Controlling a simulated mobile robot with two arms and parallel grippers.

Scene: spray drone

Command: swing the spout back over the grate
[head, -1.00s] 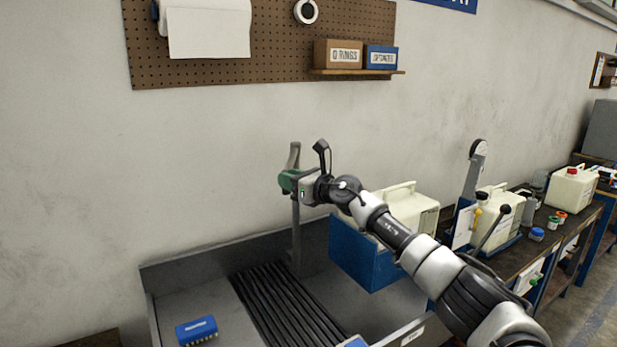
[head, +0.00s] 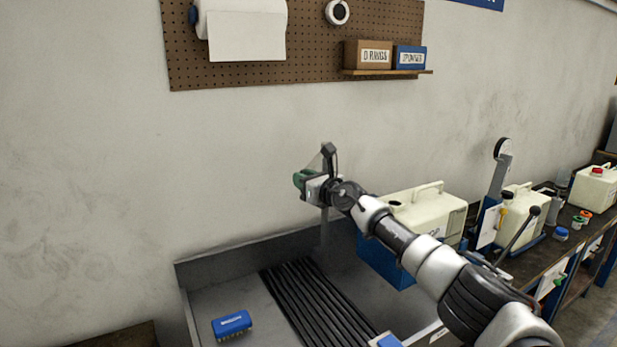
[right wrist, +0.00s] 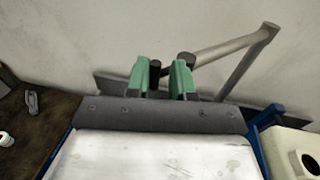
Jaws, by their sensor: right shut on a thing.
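The spout's grey upright post (head: 325,230) stands at the back of the sink, by the far end of the dark slatted grate (head: 318,305). In the right wrist view, the grey spout pipe (right wrist: 228,47) runs up to the right to a bend, then down. My right gripper (head: 304,182) has green fingertips, is at the top of the post and is shut on the spout. In the right wrist view, the fingertips (right wrist: 160,80) flank a dark rod-like part. The exact contact is partly hidden. My left gripper is out of view.
A blue brush or sponge (head: 231,324) lies in the sink (head: 215,262), left of the grate. A blue bin (head: 385,268) and a cream jug (head: 428,205) stand right of the post. The pegboard (head: 225,73) hangs above; the wall between is clear.

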